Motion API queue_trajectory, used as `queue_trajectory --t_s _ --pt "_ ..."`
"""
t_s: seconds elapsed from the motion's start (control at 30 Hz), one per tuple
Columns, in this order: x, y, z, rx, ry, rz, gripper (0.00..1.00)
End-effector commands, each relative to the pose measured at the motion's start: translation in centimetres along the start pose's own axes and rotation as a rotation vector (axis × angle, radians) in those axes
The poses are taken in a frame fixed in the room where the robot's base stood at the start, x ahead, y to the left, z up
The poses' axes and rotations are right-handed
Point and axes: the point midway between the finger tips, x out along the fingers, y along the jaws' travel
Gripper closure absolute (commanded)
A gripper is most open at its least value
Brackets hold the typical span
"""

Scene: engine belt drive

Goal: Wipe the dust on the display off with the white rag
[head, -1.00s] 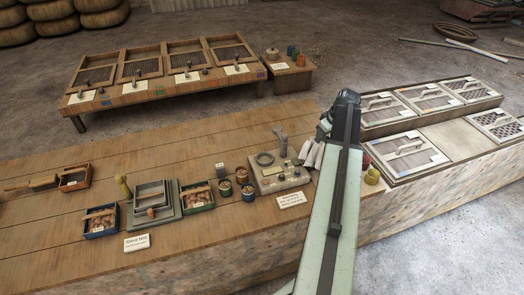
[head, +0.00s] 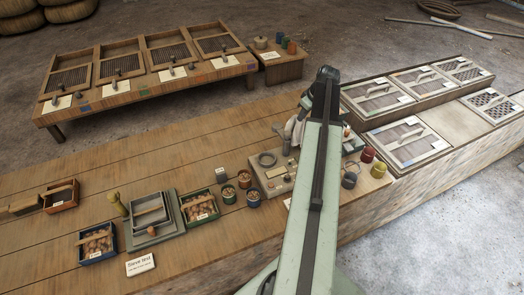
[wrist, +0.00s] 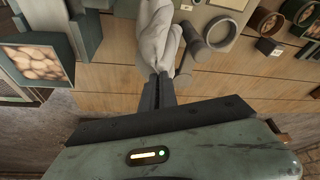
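The white rag (wrist: 153,38) hangs bunched from my gripper (wrist: 163,90), whose fingers are shut on it in the wrist view. In the head view the rag (head: 293,131) shows just left of my arm, above the back part of a grey instrument board (head: 268,178). My fingertips are hidden behind my arm there. The board carries a dark ring, small knobs and an upright post, which the rag partly covers. I cannot clearly make out the display or its dust. Part of the board is hidden by my arm.
Small pots (head: 244,179) stand left of the board, with a sieve stack (head: 150,211) and potato crates (head: 96,243) further left. Red and yellow cups (head: 379,169) and framed mesh panels (head: 408,143) lie to the right.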

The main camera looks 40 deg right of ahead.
Motion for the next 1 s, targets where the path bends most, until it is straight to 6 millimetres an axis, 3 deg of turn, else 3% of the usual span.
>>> queue_trajectory --t_s 0.17,0.27,0.5,0.7,0.83,1.0 --pt "0.4 -1.9 -0.2 -0.035 -0.001 -0.012 1.00" --pt "0.7 -5.1 0.3 -0.095 -0.003 -0.031 1.00" --pt "2.3 -14.9 2.0 -0.269 -0.003 -0.095 1.00" --pt "3.6 -20.9 2.6 -0.368 0.000 -0.132 1.00" --pt "4.0 -22.8 2.7 -0.397 0.000 -0.144 1.00" --pt "4.1 -23.2 2.6 -0.406 0.000 -0.148 1.00"
